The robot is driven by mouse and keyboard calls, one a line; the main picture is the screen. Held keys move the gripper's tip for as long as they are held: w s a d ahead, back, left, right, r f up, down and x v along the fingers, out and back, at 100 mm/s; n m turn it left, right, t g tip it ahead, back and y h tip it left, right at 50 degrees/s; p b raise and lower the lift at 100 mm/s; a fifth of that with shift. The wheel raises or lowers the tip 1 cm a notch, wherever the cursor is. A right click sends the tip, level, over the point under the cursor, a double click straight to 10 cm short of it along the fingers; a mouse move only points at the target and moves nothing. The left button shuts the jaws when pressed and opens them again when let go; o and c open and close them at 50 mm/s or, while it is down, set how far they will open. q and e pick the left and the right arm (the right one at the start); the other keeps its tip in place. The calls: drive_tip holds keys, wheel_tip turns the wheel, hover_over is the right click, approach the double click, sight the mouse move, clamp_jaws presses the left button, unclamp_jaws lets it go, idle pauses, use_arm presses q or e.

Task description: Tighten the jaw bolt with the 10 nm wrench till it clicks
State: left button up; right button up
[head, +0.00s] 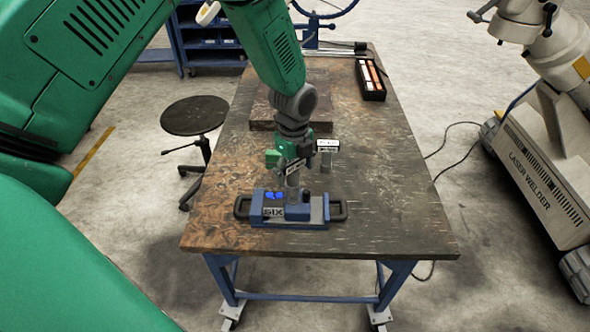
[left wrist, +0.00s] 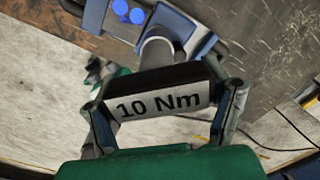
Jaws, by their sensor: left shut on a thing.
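My left gripper (head: 290,163) is shut on the 10 Nm wrench, whose black body and white "10 Nm" label (left wrist: 160,104) sit between the fingers in the left wrist view. A grey cylinder (left wrist: 158,48) extends from the wrench down to the blue fixture marked "SIX" (head: 273,212), which lies on the table. The wrench's lower end meets the top of the fixture around its middle; the jaw bolt is hidden there, so I cannot tell how it is seated. My right gripper is not in view.
A second labelled tool (head: 327,147) stands just right of my gripper. The worn table (head: 390,190) is clear to the right. A black tray (head: 371,80) with orange and white items lies at the back right. A stool (head: 194,115) stands left and a laser welder (head: 540,165) right.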

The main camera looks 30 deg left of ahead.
sight(295, 179)
use_arm(q)
drive_tip(key=shift+a, duration=0.2)
idle(0.3)
drive_tip(key=shift+d+f, duration=0.15)
drive_tip(key=shift+f, duration=0.45)
drive_tip(key=shift+r, duration=0.1)
drive_tip(key=shift+r+p, duration=0.5)
drive_tip(key=shift+p, duration=0.05)
drive_tip(key=shift+d, duration=0.1)
idle(0.6)
drive_tip(key=shift+p, duration=0.35)
drive_tip(key=shift+f+b, duration=0.9)
drive_tip(key=shift+f, duration=0.65)
